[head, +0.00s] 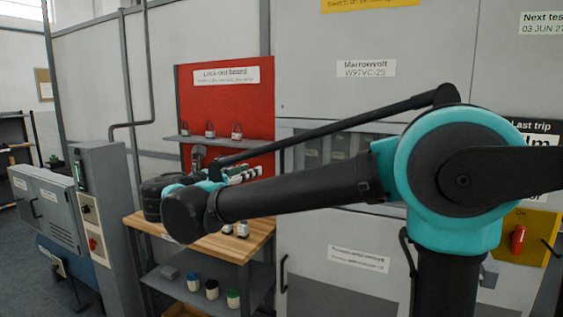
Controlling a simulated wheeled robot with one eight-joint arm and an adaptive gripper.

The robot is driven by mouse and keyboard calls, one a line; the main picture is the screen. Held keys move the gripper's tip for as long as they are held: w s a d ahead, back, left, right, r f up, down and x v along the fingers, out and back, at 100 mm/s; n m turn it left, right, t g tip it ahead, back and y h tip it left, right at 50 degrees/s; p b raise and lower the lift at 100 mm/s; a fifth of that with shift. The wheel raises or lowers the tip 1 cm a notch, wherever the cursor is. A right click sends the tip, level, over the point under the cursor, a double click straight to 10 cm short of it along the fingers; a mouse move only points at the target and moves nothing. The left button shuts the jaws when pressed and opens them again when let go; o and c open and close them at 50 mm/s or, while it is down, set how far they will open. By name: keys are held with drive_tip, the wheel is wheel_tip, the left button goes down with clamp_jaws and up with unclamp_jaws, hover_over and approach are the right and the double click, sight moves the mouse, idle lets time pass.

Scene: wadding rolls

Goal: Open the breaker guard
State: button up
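A large grey cabinet (350,100) labelled "Marrowvolt" stands in front of me. A framed recess (340,147) with several grey blocks shows in its front, partly behind my arm. It may be the breaker guard area, but I cannot tell a guard clearly or whether it is open. My arm reaches across the view to the left. My gripper (198,158) appears as a small dark shape beyond the wrist, in front of the red board and above the wooden bench. Its fingers are too small and covered to read.
A red lockout board (225,100) has a shelf with several padlocks (210,130). A wooden-topped bench (250,235) stands below it, with coloured-lid jars (212,289) on its lower shelf. A grey control post (105,220) stands left. A red switch (518,239) on yellow is at right.

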sight(282, 160)
drive_tip(key=x, duration=1.6)
drive_tip(key=shift+d, duration=0.1)
clamp_jaws()
